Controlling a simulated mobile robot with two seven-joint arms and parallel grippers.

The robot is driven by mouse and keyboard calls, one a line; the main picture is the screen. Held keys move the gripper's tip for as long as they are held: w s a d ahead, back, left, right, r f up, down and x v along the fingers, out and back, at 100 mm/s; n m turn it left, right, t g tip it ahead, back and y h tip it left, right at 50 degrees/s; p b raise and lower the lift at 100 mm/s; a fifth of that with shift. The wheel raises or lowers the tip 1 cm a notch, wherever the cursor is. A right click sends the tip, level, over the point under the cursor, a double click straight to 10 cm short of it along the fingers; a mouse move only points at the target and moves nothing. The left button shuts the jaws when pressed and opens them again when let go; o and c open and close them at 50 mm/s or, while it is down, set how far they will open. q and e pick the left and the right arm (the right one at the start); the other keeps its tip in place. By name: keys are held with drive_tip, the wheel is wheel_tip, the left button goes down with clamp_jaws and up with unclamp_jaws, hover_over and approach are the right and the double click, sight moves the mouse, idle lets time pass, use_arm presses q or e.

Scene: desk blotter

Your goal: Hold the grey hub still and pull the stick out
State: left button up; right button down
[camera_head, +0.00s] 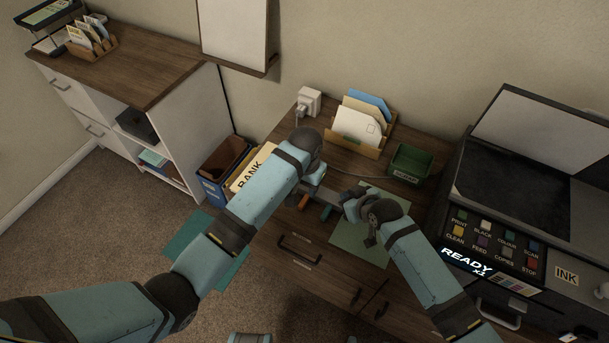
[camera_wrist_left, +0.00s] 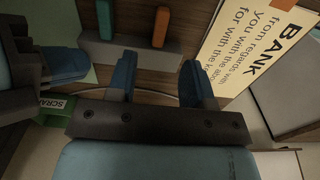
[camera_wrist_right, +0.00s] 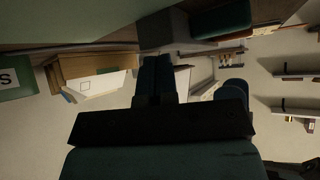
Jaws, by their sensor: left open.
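The grey hub (camera_wrist_left: 130,53) is a bar standing near the desk's front edge; it shows in the head view (camera_head: 324,196). A teal stick (camera_wrist_left: 105,18) and an orange stick (camera_wrist_left: 160,26) stick out from it side by side; the head view shows the orange stick (camera_head: 304,201) and teal stick (camera_head: 327,212) pointing to the front. My left gripper (camera_wrist_left: 157,78) is open and empty, its fingertips just short of the hub on the orange stick's side.
A green mat (camera_head: 353,242) lies under the right arm. Behind stand a letter holder (camera_head: 367,148), a green scrap box (camera_head: 409,163) and a plugged charger (camera_head: 309,98) with a cord. A printer (camera_head: 500,240) fills the right.

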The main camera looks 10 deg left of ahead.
sight(304, 200)
use_arm(q)
wheel_tip(304, 200, down, 8)
drive_tip(key=shift+r, duration=0.2)
drive_tip(key=shift+c, duration=0.2)
drive_tip(key=shift+s, duration=0.1)
clamp_jaws()
